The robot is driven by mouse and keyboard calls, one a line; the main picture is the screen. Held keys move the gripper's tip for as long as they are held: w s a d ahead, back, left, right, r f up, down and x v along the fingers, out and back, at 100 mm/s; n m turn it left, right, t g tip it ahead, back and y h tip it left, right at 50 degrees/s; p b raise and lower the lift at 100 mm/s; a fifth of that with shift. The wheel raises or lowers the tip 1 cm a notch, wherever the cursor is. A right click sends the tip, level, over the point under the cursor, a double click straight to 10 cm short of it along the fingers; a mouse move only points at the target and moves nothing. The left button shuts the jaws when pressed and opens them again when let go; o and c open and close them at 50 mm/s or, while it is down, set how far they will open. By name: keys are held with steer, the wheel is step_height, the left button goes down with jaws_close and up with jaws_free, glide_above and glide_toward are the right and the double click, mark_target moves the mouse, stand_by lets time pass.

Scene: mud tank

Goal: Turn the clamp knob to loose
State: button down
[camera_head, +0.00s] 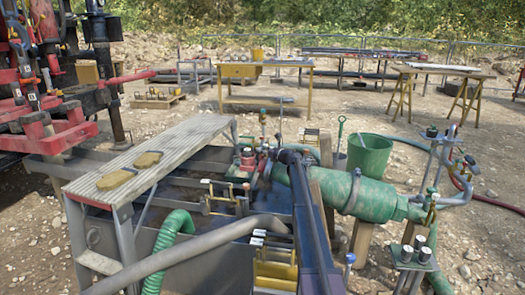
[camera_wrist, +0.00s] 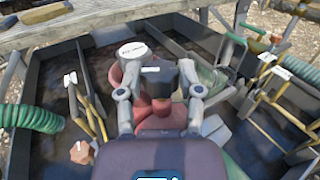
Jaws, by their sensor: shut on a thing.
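My gripper (camera_wrist: 158,92) reaches down over the mud tank in the wrist view. Its two grey fingers are closed on a dark knob (camera_wrist: 160,80) with a small pale mark on top. I take this dark piece to be the clamp knob. It sits over a red rounded housing (camera_wrist: 160,120), which also shows in the head view (camera_head: 248,158). A round white-topped cap (camera_wrist: 132,49) with a label stands just behind the left finger, apart from the knob. In the head view the knob cannot be made out, and my dark arm covers part of this area.
The tank (camera_wrist: 90,42) has dark mud and yellow-framed parts (camera_wrist: 262,90) inside. A grating walkway (camera_head: 150,150) holds two yellow pieces. A green cylinder (camera_head: 345,195) and a green bucket (camera_head: 369,155) stand right of my arm. A green hose (camera_head: 172,240) is at the left.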

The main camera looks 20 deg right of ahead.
steer(key=shift+w+d+n+g+y, duration=0.1)
steer(key=shift+w+n+g+y, duration=0.1)
steer(key=shift+n+g+y, duration=0.55)
steer(key=shift+y, duration=0.35)
steer(key=shift+c, duration=1.3)
jaws_free()
steer(key=shift+s, duration=0.1)
steer(key=shift+s, duration=0.15)
steer(key=v, duration=1.1)
steer(key=shift+s+d+f, duration=0.1)
steer(key=shift+s+d, duration=0.05)
steer(key=shift+s, duration=0.2)
